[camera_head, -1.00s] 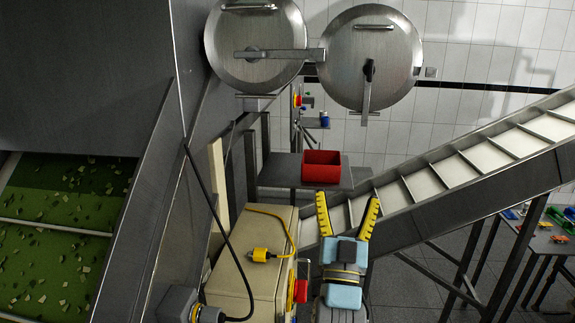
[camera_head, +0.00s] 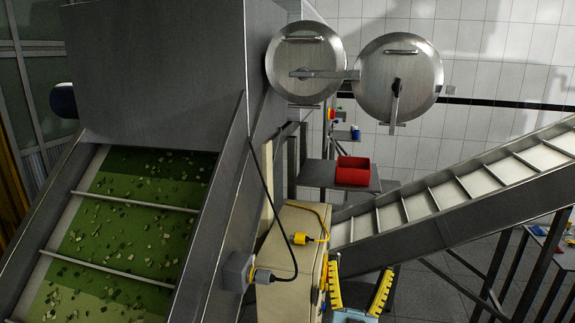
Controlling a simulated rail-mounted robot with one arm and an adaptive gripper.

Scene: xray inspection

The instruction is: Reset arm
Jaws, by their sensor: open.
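My gripper (camera_head: 360,287) shows at the bottom of the head view, to the right of the beige box. Its two yellow fingers point up and stand wide apart, with nothing between them. The light blue body below the fingers is mostly cut off by the bottom edge. The rest of my arm is out of view.
A beige box (camera_head: 290,250) with a yellow plug (camera_head: 300,238) stands left of my gripper. An inclined conveyor (camera_head: 440,195) rises to the right behind it. A red bin (camera_head: 353,171) sits on a grey shelf (camera_head: 315,172). A green belt (camera_head: 130,230) with scraps lies at left.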

